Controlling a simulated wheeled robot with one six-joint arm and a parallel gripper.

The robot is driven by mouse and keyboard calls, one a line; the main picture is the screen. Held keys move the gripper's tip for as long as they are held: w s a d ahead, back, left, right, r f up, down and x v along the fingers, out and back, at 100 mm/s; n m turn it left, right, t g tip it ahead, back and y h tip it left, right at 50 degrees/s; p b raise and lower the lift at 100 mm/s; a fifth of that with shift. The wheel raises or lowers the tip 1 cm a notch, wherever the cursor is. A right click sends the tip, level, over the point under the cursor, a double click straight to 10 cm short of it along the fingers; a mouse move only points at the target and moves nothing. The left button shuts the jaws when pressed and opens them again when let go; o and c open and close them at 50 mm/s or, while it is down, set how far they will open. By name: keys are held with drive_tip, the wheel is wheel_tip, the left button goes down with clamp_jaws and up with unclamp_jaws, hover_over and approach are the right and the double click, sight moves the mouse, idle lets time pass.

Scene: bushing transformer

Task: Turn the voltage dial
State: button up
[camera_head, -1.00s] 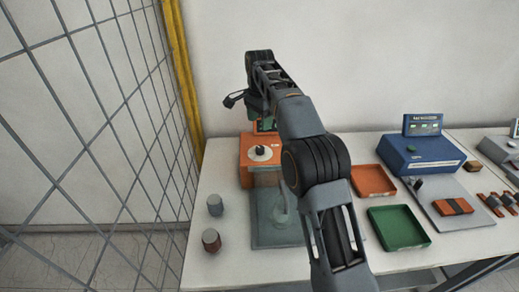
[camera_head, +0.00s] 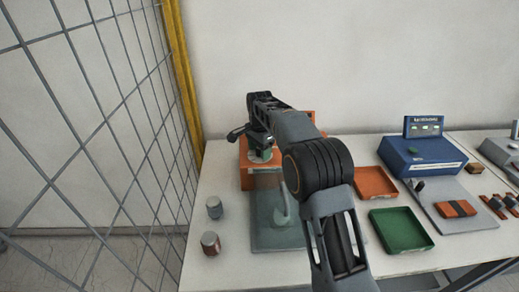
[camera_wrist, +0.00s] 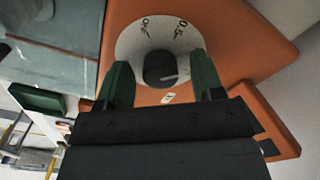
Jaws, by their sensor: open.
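The voltage dial (camera_wrist: 138,40) is a white disc with printed marks, among them 0.5, on the orange device (camera_wrist: 245,40). A dark round knob (camera_wrist: 160,68) stands at its centre. My gripper (camera_wrist: 161,72) is open, with one green finger on each side of the knob and a gap visible on both sides. I cannot tell how deep the fingertips reach along the knob. In the head view my gripper (camera_head: 260,154) is down over the orange device (camera_head: 247,178) and hides the dial.
A glassy grey box (camera_head: 268,238) stands in front of the orange device. Two small cylinders (camera_head: 214,207) (camera_head: 211,243) stand to the left. An orange tray (camera_head: 374,182), a green tray (camera_head: 400,229) and a blue instrument (camera_head: 422,157) are to the right. A wire fence (camera_head: 95,110) borders the left.

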drive_tip(key=shift+c, duration=0.2)
drive_tip(key=c, duration=0.9)
drive_tip(key=n+p, duration=0.2)
drive_tip(key=n, duration=0.1)
drive_tip(key=shift+r+n, duration=0.15)
drive_tip(key=shift+n, duration=0.25)
drive_tip(key=n+p, duration=0.1)
drive_tip(key=n, duration=0.4)
drive_tip(key=shift+p, duration=0.3)
drive_tip(key=n, duration=0.5)
drive_tip(key=shift+p, duration=0.4)
drive_tip(key=shift+n, duration=2.1)
